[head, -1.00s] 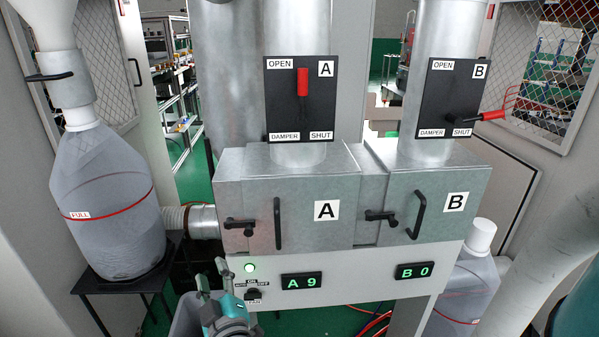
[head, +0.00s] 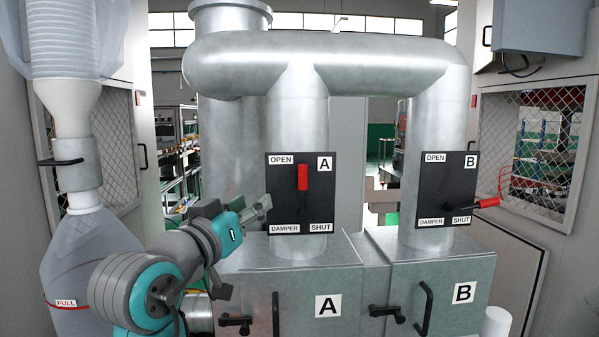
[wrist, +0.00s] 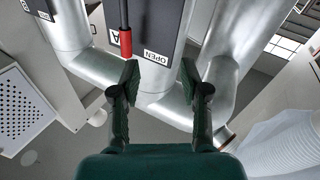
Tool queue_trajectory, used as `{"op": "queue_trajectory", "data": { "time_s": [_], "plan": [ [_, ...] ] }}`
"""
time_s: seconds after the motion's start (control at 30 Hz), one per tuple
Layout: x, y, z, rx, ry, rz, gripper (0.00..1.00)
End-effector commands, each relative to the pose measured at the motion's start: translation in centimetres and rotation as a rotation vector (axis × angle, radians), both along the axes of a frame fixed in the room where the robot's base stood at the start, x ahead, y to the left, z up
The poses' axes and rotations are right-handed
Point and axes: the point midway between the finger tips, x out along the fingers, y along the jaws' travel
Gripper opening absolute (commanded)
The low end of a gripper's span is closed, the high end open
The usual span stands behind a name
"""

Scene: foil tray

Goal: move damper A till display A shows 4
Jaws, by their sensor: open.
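Damper A is a red-gripped lever (head: 302,177) on a black panel (head: 280,195) on duct A. It points straight up, near the OPEN label. My gripper (head: 264,208) is at the panel's lower left edge in the head view, left of and below the red grip, and is empty. In the wrist view, which is turned over, my open fingers (wrist: 160,78) have a gap between them. The red grip (wrist: 125,42) shows beyond the left finger, not between the fingers. Display A is out of view now.
Damper B's lever (head: 487,203) points right, by SHUT, on its own panel (head: 446,190). Metal box A (head: 255,290) with a black handle lies below my gripper. A filled bag (head: 65,270) hangs at the left. The space in front of panel A's right side looks clear.

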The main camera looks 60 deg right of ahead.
Motion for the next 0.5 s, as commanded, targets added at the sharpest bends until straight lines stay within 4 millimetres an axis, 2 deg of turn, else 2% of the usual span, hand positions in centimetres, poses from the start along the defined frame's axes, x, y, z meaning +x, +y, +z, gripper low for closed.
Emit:
{"op": "queue_trajectory", "data": {
  "time_s": [0.03,0.2,0.37,0.5],
  "plan": [
    [-0.9,-0.2,1.4,0.025,-0.035,-0.027,0.45],
    [-3.1,-0.5,3.9,0.094,-0.106,-0.094,0.45],
    [-3.9,-0.6,4.6,0.122,-0.131,-0.118,0.45],
    [-4.0,-1.5,4.6,0.124,-0.134,-0.122,0.45]
  ]
}}
